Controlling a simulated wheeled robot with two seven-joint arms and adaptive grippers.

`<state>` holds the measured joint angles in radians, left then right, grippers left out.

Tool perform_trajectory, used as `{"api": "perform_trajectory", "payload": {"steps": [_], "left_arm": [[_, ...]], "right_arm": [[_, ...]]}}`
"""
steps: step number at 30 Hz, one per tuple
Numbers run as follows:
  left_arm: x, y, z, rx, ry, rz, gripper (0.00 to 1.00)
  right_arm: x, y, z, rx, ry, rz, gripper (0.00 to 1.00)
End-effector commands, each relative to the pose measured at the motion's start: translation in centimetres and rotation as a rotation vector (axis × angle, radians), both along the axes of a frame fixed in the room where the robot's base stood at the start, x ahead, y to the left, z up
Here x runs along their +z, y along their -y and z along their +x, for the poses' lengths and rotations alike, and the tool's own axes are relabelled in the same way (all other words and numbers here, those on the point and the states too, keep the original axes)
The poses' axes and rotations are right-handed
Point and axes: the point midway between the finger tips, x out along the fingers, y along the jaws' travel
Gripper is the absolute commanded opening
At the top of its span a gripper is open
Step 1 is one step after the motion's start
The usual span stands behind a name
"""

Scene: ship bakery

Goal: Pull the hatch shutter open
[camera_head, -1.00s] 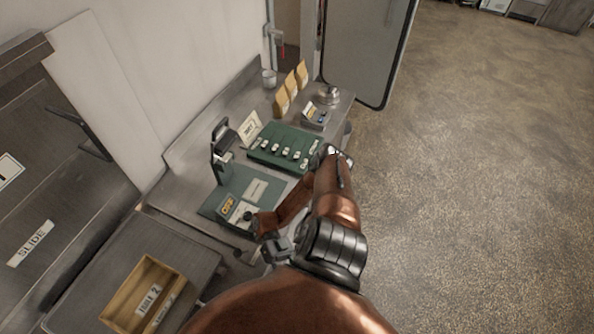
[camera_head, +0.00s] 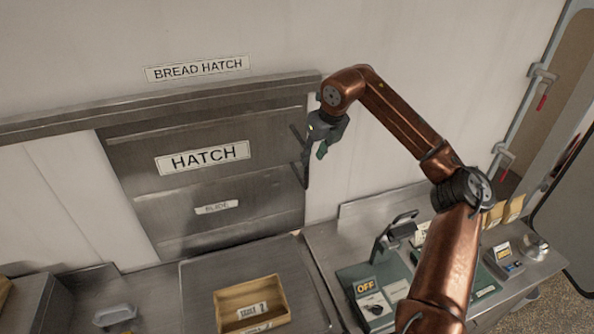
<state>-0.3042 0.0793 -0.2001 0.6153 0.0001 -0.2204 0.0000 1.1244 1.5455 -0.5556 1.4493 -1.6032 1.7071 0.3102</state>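The hatch shutter (camera_head: 130,155) is a grey metal panel with a large "HATCH" label (camera_head: 203,157) and a smaller label below it that seems to read "SLIDE" (camera_head: 216,208). It sits in the wall under a long metal rail (camera_head: 160,108). A dark upright handle (camera_head: 305,170) is at the shutter's right edge. My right gripper (camera_head: 319,146) points down right beside the handle's upper part. I cannot tell whether it touches the handle or how far its fingers are apart. My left gripper is out of view.
Below the hatch, a wooden box (camera_head: 222,309) stands on a metal counter (camera_head: 197,283). To the right are a green device with an "OFF" sign (camera_head: 366,287), a dark stand (camera_head: 385,238) and paper bags (camera_head: 514,207). Pale wall panel (camera_head: 65,200) lies left of the shutter.

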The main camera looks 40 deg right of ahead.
Motion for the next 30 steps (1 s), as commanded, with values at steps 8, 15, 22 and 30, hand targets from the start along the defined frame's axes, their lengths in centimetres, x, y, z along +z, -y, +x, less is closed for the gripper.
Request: {"api": "perform_trajectory", "payload": {"steps": [8, 15, 22, 30], "left_arm": [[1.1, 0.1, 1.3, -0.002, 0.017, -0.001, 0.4], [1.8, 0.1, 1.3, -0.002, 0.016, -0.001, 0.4], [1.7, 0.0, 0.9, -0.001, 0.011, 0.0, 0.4], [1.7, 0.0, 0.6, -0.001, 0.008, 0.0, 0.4]], "right_arm": [[-3.8, 0.0, 1.6, 0.002, -0.005, 0.001, 0.3], [-6.4, 0.1, 2.6, 0.002, -0.004, 0.001, 0.3], [-6.9, 0.1, 2.8, 0.004, -0.002, 0.001, 0.3], [-6.9, 0.1, 2.8, 0.004, -0.003, 0.002, 0.2]]}}
